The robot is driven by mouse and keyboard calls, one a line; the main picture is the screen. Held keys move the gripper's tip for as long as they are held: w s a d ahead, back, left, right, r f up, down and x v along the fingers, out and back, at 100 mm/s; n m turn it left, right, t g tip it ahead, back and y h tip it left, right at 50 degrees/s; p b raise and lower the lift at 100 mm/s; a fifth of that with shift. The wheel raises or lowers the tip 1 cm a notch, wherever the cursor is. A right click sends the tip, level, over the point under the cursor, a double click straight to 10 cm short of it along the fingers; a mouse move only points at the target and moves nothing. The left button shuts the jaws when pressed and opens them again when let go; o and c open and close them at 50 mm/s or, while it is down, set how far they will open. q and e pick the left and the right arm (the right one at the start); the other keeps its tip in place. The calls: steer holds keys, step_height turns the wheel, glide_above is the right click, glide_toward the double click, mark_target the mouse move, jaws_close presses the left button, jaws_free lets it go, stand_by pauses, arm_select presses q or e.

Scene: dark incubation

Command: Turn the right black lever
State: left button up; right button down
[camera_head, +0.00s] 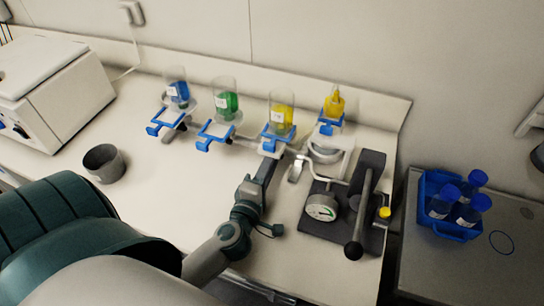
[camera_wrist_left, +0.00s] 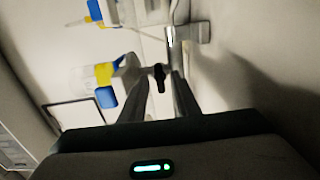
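My left gripper (camera_head: 270,163) reaches in from the lower left to the rail below the yellow-filled cup (camera_head: 282,112). In the left wrist view its two fingers (camera_wrist_left: 161,80) are apart, with a small black lever (camera_wrist_left: 159,77) between the tips; whether they touch it is unclear. The gripper hides this lever in the head view. A larger black lever (camera_head: 363,205) with a ball end stands on a dark base with a gauge (camera_head: 321,207), to the right of the gripper and apart from it. My right gripper is not in view.
Blue-filled (camera_head: 178,90) and green-filled (camera_head: 226,104) cups stand left along the rail, and a yellow flask (camera_head: 334,104) right. A grey cup (camera_head: 103,163) and a white machine (camera_head: 55,90) are at left. A blue rack (camera_head: 440,207) of bottles stands on the right-hand surface.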

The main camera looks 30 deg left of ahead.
arm_select(q)
steer(key=shift+w+a, duration=0.1)
steer(key=shift+w, duration=0.35)
jaws_close()
